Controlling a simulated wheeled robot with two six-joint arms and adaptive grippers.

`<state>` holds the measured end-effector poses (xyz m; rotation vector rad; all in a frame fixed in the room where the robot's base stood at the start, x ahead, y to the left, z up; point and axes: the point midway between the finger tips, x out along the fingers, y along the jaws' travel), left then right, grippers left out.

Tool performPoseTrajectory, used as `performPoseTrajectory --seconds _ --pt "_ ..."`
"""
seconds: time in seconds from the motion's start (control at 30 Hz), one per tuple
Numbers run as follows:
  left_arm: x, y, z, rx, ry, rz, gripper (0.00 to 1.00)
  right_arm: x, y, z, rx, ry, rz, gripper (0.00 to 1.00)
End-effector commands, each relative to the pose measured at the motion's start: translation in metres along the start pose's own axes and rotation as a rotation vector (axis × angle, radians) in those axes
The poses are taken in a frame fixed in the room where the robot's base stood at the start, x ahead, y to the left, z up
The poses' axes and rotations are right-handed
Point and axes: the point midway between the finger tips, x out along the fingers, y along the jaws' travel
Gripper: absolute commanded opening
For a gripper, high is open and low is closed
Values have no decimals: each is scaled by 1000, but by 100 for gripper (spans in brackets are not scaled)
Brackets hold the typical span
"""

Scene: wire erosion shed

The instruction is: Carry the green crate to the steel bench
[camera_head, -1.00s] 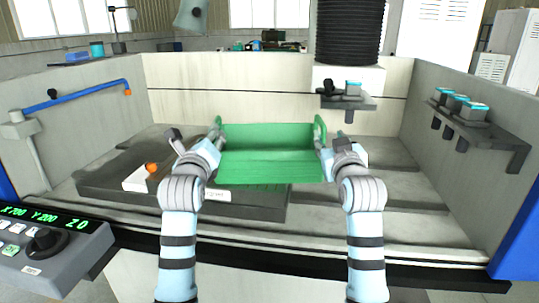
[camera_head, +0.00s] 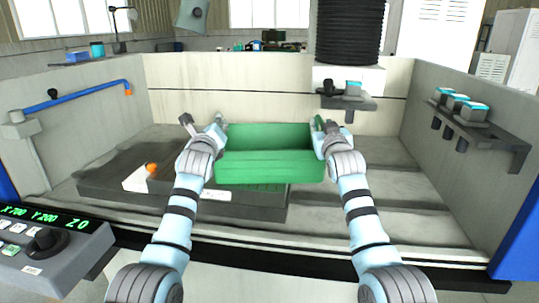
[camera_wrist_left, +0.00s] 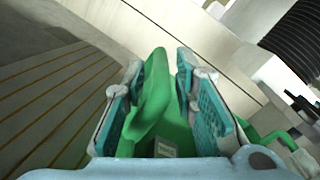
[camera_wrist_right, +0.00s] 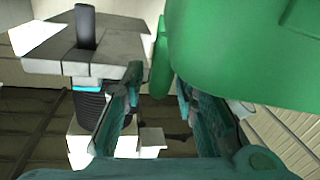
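The green crate (camera_head: 270,166) stands in the tank of the machine, its open top up, at the middle of the head view. My left gripper (camera_head: 218,124) is at its left end. In the left wrist view my left gripper (camera_wrist_left: 158,85) has its fingers on either side of the crate's green end handle (camera_wrist_left: 155,95), spread apart. My right gripper (camera_head: 320,126) is at the crate's right end. In the right wrist view my right gripper (camera_wrist_right: 160,90) is open, with the handle (camera_wrist_right: 160,60) between its fingertips. The crate's underside is hidden. I cannot make out which surface is the steel bench.
A dark slab (camera_head: 130,188) with an orange-knobbed white block (camera_head: 137,180) lies left of the crate. A blue pipe (camera_head: 75,96) runs along the left wall. A black bellows column (camera_head: 348,30) hangs above a small shelf (camera_head: 348,102). Another shelf (camera_head: 485,130) is on the right wall.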

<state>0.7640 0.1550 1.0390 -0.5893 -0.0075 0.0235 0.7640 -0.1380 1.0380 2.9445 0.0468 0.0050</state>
Motion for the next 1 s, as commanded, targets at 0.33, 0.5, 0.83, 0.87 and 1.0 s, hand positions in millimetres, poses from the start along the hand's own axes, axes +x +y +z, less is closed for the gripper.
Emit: performPoseTrajectory --seconds 0.33,0.5,0.83,0.87,1.0 --pt "0 0 -1 -1 2 0 0 0 0 0 0 -1 -1 0" --pt "0 0 -1 -1 3 0 0 0 -1 0 0 -1 -2 0" --pt "0 -10 13 -2 -1 -2 0 0 1 -17 -1 5 -2 0" --pt "0 -12 16 -2 -1 -3 0 0 2 -21 -1 5 -2 0" --pt "0 -23 33 -2 -3 -4 0 0 6 -40 -1 6 -3 0"
